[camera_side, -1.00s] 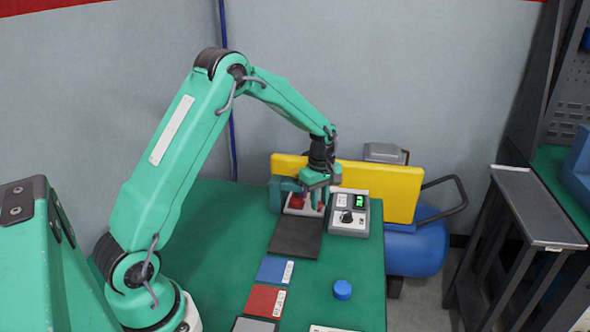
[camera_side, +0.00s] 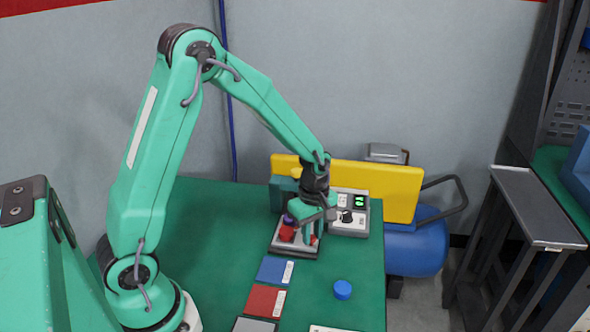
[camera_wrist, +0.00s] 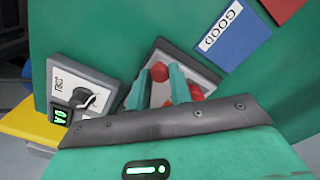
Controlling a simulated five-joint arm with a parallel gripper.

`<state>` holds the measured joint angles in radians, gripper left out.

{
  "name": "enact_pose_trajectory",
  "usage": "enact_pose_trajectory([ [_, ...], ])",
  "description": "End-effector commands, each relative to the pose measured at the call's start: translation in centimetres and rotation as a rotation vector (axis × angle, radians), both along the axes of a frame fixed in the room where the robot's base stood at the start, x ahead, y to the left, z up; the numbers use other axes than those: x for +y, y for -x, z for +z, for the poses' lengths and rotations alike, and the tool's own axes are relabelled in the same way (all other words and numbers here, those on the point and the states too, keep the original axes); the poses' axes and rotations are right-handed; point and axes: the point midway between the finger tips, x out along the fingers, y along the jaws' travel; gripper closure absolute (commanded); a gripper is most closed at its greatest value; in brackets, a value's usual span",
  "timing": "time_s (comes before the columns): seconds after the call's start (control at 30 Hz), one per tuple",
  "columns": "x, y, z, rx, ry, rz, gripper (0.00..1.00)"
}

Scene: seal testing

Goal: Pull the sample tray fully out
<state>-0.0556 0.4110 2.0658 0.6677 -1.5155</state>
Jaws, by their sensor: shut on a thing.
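The sample tray (camera_side: 279,245) is a light, flat tray lying over the dark pad in front of the yellow test station (camera_side: 375,187). A red piece (camera_side: 287,233) and a small dark purple piece stand on it. My gripper (camera_side: 311,238) is low at the tray's right side and shut on the tray, though the exact grip is partly hidden by the fingers. In the wrist view, my gripper (camera_wrist: 160,88) shows two green fingers with red parts around them, and the tray (camera_wrist: 205,76) shows behind them.
A grey control box (camera_side: 350,213) with a green display stands just right of the gripper. A blue card (camera_side: 275,269) marked GOOD in the wrist view (camera_wrist: 233,34) and a red card (camera_side: 265,300) lie toward the front. A blue cap (camera_side: 342,290) stands nearby. The green table's left side is clear.

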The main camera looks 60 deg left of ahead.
Motion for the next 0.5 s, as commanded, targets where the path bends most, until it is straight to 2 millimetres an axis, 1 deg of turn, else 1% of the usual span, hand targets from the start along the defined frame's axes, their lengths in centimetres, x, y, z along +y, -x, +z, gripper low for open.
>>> enact_pose_trajectory([
  [0.03, -0.44, 0.12, 0.22, -0.009, 0.000, -0.004, 1.00],
  [0.1, -0.71, 0.44, 0.22, -0.010, 0.000, -0.003, 1.00],
  [0.43, -0.96, 0.81, 0.17, -0.002, 0.000, -0.006, 1.00],
  [0.47, -0.97, 0.82, 0.16, -0.002, 0.000, -0.006, 0.73],
  [0.5, -0.97, 0.82, 0.14, -0.001, 0.000, -0.006, 0.65],
])
